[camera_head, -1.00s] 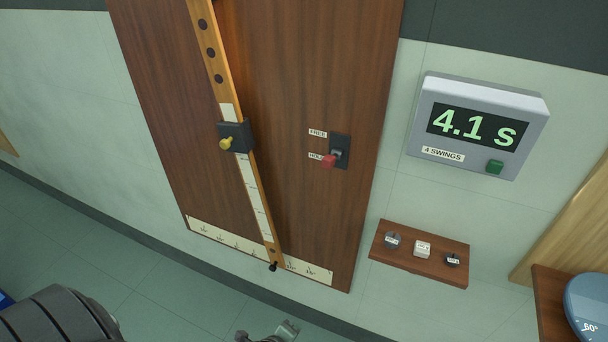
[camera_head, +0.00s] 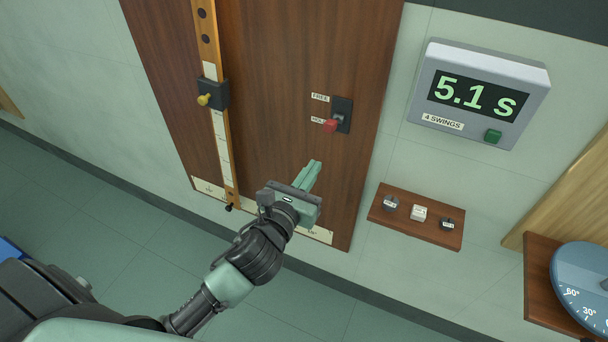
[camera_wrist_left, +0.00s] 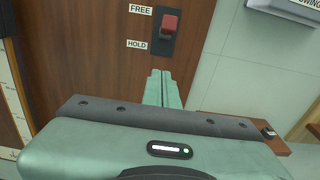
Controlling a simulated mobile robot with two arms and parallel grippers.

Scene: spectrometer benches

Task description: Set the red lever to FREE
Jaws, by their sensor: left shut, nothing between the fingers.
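The red lever (camera_head: 330,126) sticks out from a dark plate (camera_head: 342,113) on the brown wooden board. In the head view its knob is beside the lower label, HOLD (camera_head: 317,120); the FREE label (camera_head: 320,97) is above. In the left wrist view the red knob (camera_wrist_left: 169,24) shows between the heights of the two labels. My left gripper (camera_head: 316,164) is shut and empty, its fingertips below the lever and apart from it. Its fingers also show in the left wrist view (camera_wrist_left: 160,75), below the lever plate. My right gripper is not in view.
A pendulum bar (camera_head: 222,130) with a yellow-knobbed clamp (camera_head: 212,94) hangs left of the lever. A timer (camera_head: 478,95) reads 5.1 s at upper right. A small shelf (camera_head: 415,232) with three small pieces juts out right of the board. A blue dial (camera_head: 585,285) is at lower right.

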